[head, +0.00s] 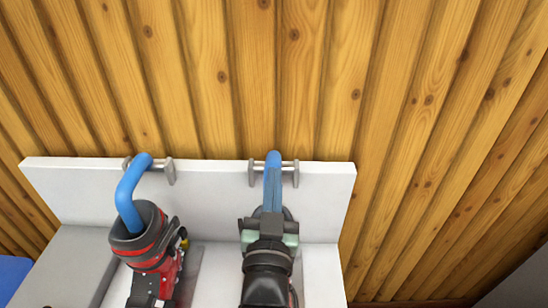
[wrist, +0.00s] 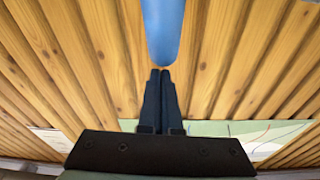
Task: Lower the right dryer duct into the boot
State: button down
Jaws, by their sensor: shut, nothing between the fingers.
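The right dryer duct (head: 273,160) is a blue tube on the white dryer's back panel, between two grey bracket prongs. The wrist view shows the blue duct (wrist: 162,30) just beyond my fingertips. My gripper (head: 272,185) is in front of the duct and covers its lower part in the head view. In the wrist view, my gripper (wrist: 160,72) has its two dark fingers together with nothing between them. Whether the fingertips touch the duct I cannot tell. The right boot is almost wholly hidden behind my arm.
The left blue duct (head: 130,195) bends down into the open top of a red and grey boot (head: 150,262). The white dryer panel (head: 210,175) stands before a wooden plank wall (head: 240,80). A blue object (head: 14,270) is at the lower left.

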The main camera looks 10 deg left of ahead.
jog(key=shift+s+d+f+t+y+b, duration=0.1)
jog(key=shift+s+f+t+b, duration=0.5)
jog(key=shift+b, duration=1.05)
jog(key=shift+d+f+t+y+b, duration=0.1)
jog(key=shift+f+t+b, duration=0.25)
jog(key=shift+f+b, duration=0.95)
jog(key=shift+s+d+f+t+y+b, duration=0.1)
jog(key=shift+s+f+t+b, duration=0.3)
jog(key=shift+b, duration=1.6)
jog(key=shift+a+f+b, duration=0.15)
jog(key=shift+b, duration=0.15)
jog(key=shift+s+f+b, duration=0.15)
jog(key=shift+f+b, duration=0.35)
jog(key=shift+b, duration=0.55)
jog(key=shift+f, duration=0.1)
